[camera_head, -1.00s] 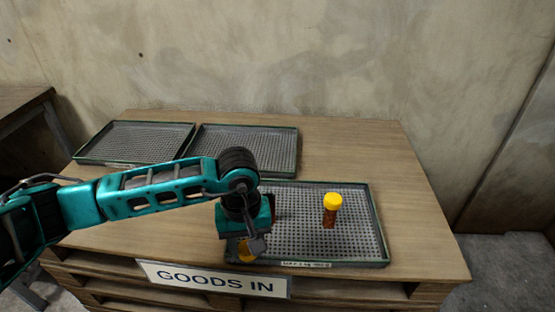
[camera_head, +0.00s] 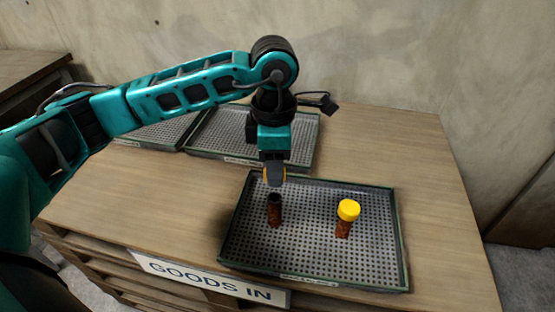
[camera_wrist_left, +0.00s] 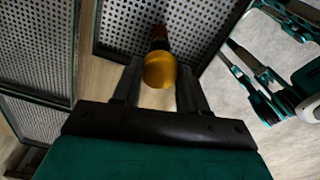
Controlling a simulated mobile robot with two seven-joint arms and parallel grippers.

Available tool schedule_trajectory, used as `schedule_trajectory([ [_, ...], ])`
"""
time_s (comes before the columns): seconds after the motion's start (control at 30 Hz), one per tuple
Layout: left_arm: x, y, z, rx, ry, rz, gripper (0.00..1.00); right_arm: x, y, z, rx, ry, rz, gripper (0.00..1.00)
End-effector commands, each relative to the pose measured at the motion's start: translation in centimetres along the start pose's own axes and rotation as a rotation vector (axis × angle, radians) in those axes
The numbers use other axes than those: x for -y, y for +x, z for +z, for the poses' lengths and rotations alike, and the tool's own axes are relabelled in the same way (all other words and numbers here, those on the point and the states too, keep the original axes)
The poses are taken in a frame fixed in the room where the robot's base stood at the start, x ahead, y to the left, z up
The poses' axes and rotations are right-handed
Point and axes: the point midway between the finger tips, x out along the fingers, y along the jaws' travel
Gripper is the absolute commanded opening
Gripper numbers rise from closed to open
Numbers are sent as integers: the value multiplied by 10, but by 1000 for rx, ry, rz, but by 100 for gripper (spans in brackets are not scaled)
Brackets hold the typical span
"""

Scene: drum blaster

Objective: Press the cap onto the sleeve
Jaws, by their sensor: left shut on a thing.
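My left gripper (camera_head: 274,178) is shut on a yellow cap (camera_wrist_left: 159,71), which shows between the fingers in the wrist view. In the head view only the cap's edges show beside the fingers. An open-topped brown sleeve (camera_head: 275,212) stands upright in the left part of the front tray (camera_head: 309,256). The gripper and cap are just above the sleeve's dark mouth, seemingly apart from it. In the wrist view the sleeve (camera_wrist_left: 159,38) shows just beyond the cap, partly hidden by it. My right gripper is in neither view.
A second brown sleeve (camera_head: 343,230) with a yellow cap (camera_head: 348,209) on it stands to the right in the same tray. Two more perforated trays, including an empty one (camera_head: 300,145), lie behind. A "GOODS IN" sign (camera_head: 208,280) is on the pallet table's front.

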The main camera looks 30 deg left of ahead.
Motion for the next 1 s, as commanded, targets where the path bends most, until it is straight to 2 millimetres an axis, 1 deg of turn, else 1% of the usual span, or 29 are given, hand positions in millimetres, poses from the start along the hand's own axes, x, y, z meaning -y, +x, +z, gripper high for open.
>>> schedule_trajectory([
  [0.3, 0, 24, 0, 0, 1, -1, 14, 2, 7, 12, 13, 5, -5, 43],
  [0.5, 0, 43, 0, -2, 1, -1, 14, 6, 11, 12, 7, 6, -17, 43],
  [0.6, 0, 52, 0, -1, 2, 0, 14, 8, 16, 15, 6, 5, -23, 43],
  [0.73, 0, 55, 0, 0, 2, 0, 14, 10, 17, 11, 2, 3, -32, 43],
  [1.0, 0, 54, 0, 0, 2, 0, 14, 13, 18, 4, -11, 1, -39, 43],
])
